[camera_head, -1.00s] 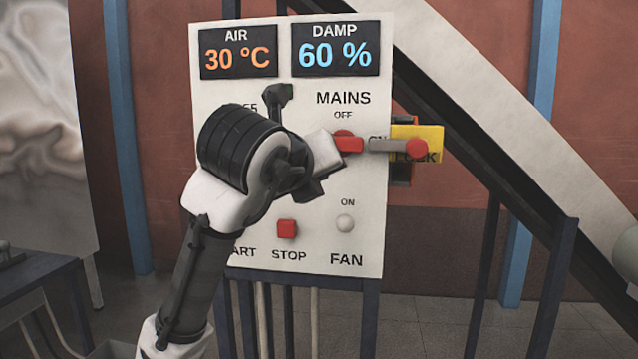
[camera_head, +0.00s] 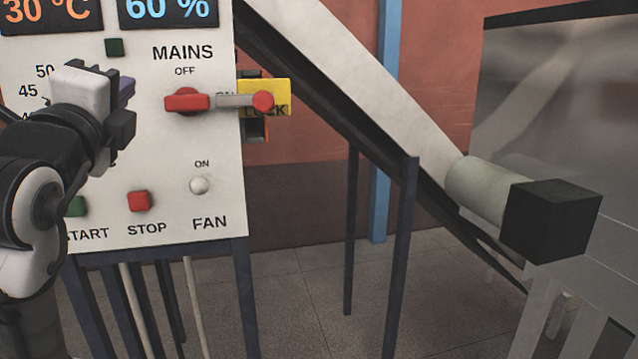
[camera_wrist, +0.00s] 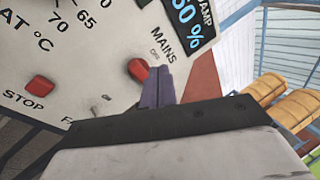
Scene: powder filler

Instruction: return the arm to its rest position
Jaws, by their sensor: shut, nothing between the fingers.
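My arm reaches up at the left edge of the head view. My gripper (camera_head: 126,90) is in front of the left part of the white control panel (camera_head: 225,225), left of the red mains switch (camera_head: 187,101), apart from it in the picture. In the wrist view its purple fingers (camera_wrist: 157,88) are together with nothing between them. The red mains switch also shows beyond the fingertips there (camera_wrist: 138,70). My arm hides part of the dial scale and of the START label.
A yellow lock plate (camera_head: 279,94) juts from the panel's right edge. A red STOP button (camera_head: 139,201) and a pale FAN knob (camera_head: 199,185) sit low on the panel. A sloping chute (camera_head: 330,60) and a grey machine with a black block (camera_head: 552,221) stand right. Floor between is clear.

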